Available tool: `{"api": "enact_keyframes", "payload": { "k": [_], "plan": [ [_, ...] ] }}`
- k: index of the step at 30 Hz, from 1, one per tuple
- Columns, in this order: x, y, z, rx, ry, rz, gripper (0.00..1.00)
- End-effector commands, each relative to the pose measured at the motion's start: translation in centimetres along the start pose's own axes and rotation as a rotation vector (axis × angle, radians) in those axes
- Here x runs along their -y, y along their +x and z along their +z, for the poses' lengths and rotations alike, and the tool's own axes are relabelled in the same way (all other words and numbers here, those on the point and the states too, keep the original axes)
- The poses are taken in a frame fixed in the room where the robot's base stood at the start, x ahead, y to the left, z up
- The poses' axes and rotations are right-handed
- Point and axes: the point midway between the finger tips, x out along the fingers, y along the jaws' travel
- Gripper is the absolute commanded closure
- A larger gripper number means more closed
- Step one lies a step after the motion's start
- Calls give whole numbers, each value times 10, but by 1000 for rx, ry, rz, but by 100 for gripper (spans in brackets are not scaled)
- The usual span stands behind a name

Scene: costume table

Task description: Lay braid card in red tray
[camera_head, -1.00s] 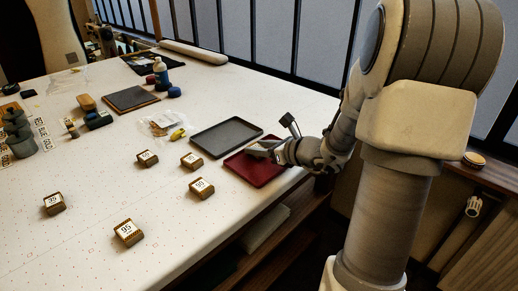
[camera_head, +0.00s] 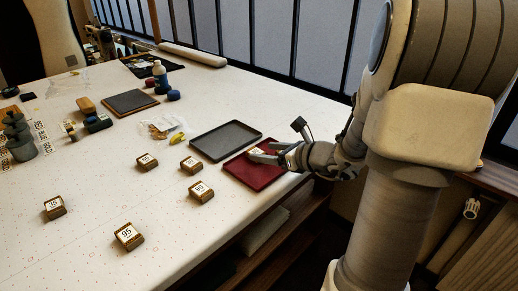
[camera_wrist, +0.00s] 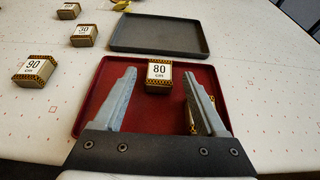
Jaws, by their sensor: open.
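A braid card labelled 80 cm (camera_wrist: 159,76), a small block with a white label and patterned yellow-black edges, rests in the red tray (camera_wrist: 88,116) near its far edge. My gripper (camera_wrist: 160,82) is open over the tray, with a finger on either side of the card and gaps between. Something with a similar patterned edge (camera_wrist: 192,128) shows by the right finger, mostly hidden. In the head view, my gripper (camera_head: 254,154) is low over the red tray (camera_head: 262,177), and the card's pale label is small between the fingers.
A dark grey tray (camera_head: 226,140) lies just beyond the red tray. Several other labelled cards, such as the one marked 95 (camera_head: 128,236) and one marked 90 (camera_wrist: 34,70), stand to the left on the white table. The table's front edge is close to the red tray.

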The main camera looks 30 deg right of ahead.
Motion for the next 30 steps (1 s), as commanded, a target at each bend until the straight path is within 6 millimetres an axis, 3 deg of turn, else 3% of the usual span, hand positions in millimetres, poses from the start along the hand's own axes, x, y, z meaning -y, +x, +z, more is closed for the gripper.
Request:
{"api": "enact_keyframes", "payload": {
  "k": [6,12,30],
  "plan": [
    [1,-50,2,0,0,-4,26],
    [0,-76,1,-1,0,-1,26],
    [0,-83,0,0,0,0,26]
  ]
}}
